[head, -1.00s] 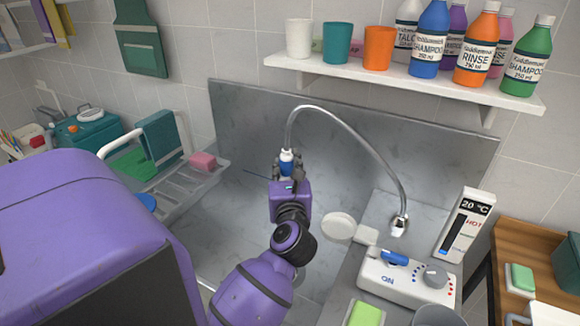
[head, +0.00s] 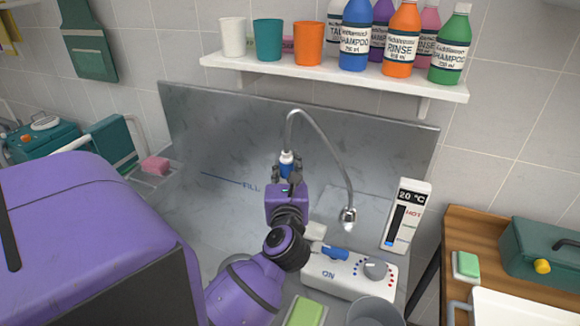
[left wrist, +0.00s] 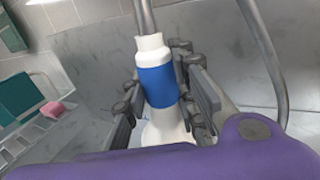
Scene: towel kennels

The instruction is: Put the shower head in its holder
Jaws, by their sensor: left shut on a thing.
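The shower head (head: 287,158) has a white and blue handle, with a metal hose (head: 322,130) arching from its top down to a fitting (head: 348,215). My left gripper (head: 286,172) is shut on the handle and holds it upright over the grey tub. In the left wrist view the blue band (left wrist: 158,87) sits between the fingers; the lower end of the shower head is hidden. A white bracket-like piece (head: 316,230) shows beside my left arm, partly hidden by it; I cannot tell whether it is the holder. My right gripper is not in view.
A white control box (head: 345,276) with a blue lever and grey knob stands at the tub's right, near a thermometer panel (head: 407,215). A shelf (head: 335,76) with cups and bottles hangs above the back panel. A green sponge (head: 305,312) and a grey cup (head: 372,312) are in front.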

